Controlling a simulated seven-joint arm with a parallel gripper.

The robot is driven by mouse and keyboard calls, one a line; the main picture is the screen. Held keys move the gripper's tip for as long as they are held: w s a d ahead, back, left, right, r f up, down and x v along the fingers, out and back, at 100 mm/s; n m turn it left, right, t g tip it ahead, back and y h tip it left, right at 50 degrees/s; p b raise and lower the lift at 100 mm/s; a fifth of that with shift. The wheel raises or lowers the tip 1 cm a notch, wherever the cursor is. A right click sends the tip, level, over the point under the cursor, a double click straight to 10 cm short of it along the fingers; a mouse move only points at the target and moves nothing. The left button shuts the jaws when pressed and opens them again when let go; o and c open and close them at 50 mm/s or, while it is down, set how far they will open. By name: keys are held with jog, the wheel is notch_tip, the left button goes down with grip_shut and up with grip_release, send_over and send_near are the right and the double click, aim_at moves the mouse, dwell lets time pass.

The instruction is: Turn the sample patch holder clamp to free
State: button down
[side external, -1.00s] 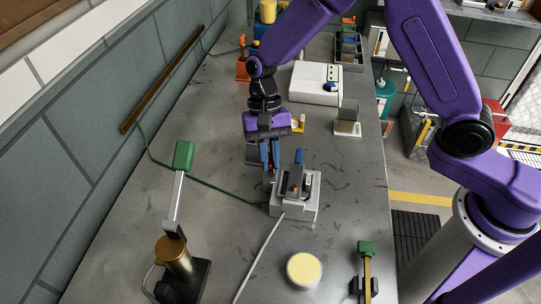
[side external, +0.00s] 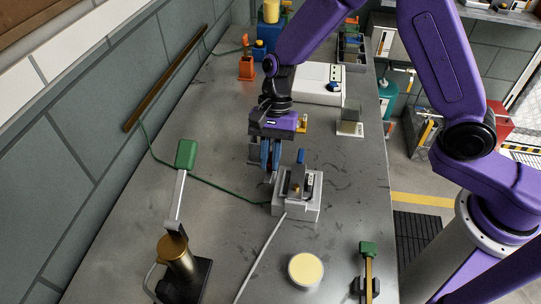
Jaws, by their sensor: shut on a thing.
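The sample patch holder (side external: 308,207) is a pale grey block on the middle of the bench, with a darker grey clamp plate, a small brass-coloured part and a labelled strip on top. A blue-tipped upright piece (side external: 301,157) stands at its back. My gripper (side external: 271,168) points down at the block's back left corner, its blue fingers close together. It is shut on a small part there, apparently the clamp's handle; the fingers hide most of it. The blue-tipped piece stands clear to the right of the fingers.
A green-handled lever on a brass cylinder (side external: 176,254) stands at front left. A round cream-topped pot (side external: 305,269) and another green-handled clamp (side external: 367,250) are in front. A white box (side external: 318,83) lies behind. A green cable (side external: 219,188) and pale cable (side external: 258,259) cross the bench.

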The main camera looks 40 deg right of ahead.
jog(key=shift+w, duration=0.1)
jog(key=c, duration=1.1)
grip_release()
jog(key=shift+c, duration=0.2)
jog(key=v, duration=1.7)
jog(key=shift+r, duration=0.3)
jog(key=s+d+f+n+t+h, duration=0.1)
jog(key=s+d+f+n, duration=0.1)
jog(key=s+d+n, duration=0.5)
jog(key=s+d+f+n+t+h, duration=0.2)
jog(key=s+d+n, duration=0.6)
jog(key=s+n, duration=0.6)
jog(key=s, duration=0.6)
jog(key=shift+s+d+f+n, duration=0.15)
jog(key=shift+d+n, duration=0.2)
jog(key=shift+n, duration=0.05)
